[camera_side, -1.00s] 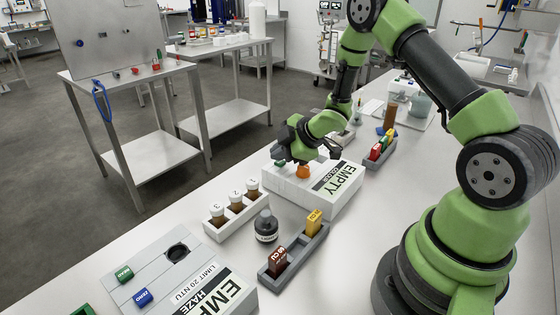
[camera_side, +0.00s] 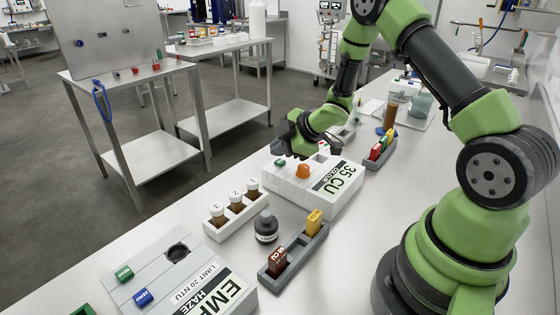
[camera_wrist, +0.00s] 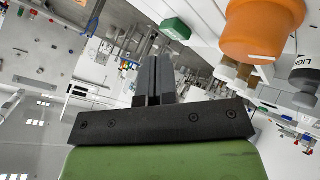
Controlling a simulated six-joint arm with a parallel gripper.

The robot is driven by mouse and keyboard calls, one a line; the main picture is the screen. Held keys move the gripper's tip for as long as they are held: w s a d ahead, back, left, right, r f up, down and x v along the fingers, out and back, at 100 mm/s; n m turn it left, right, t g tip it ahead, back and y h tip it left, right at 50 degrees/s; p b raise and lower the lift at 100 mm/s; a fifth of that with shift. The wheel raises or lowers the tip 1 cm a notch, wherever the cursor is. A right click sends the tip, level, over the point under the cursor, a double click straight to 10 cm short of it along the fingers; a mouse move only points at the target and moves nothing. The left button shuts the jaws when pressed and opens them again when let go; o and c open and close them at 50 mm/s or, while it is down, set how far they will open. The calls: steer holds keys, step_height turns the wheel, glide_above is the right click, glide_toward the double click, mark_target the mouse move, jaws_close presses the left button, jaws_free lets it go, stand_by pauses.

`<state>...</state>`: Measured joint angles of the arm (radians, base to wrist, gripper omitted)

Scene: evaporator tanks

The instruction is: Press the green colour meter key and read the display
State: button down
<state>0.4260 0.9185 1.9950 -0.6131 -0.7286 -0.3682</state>
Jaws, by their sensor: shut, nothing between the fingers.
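The colour meter (camera_side: 330,200) is a pale box on the bench, and its display (camera_side: 334,178) reads "35 CU". Its green key (camera_side: 280,162) is on the top, beside an orange cap (camera_side: 303,171). In the wrist view the green key (camera_wrist: 175,28) lies just beyond the fingertips, and the orange cap (camera_wrist: 262,28) is to the right. My gripper (camera_side: 285,150) is just above the green key, apart from it as far as I can tell. In the wrist view its fingers (camera_wrist: 155,68) are shut together and empty.
A haze meter (camera_side: 185,270) with green and blue keys stands at the front left. A rack of brown-filled vials (camera_side: 233,211), a dark bottle (camera_side: 266,227) and a grey holder (camera_side: 292,250) with red and yellow blocks stand near the colour meter. Another block holder (camera_side: 380,152) is behind it.

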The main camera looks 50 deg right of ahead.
mark_target(280, 162)
steer(key=shift+r, duration=0.1)
steer(key=shift+r, duration=2.45)
steer(key=shift+r, duration=0.15)
steer(key=s+a+r+m+h, duration=0.1)
steer(key=s+r+m+h, duration=0.1)
steer(key=s+r+m, duration=0.35)
steer(key=s+a+r+m+h, duration=0.1)
steer(key=s+r+m+h, duration=0.15)
steer(key=r, duration=0.65)
steer(key=s+a+r+m+g+y, duration=0.1)
steer(key=s+a+m+y, duration=0.1)
steer(key=s+a, duration=0.3)
steer(key=s+a+r+m+y, duration=0.2)
steer(key=s+a+m, duration=0.3)
steer(key=s, duration=0.5)
steer(key=shift+s+a+g+y, duration=0.15)
steer(key=shift+s+g+y, duration=0.2)
steer(key=shift+s+g, duration=0.05)
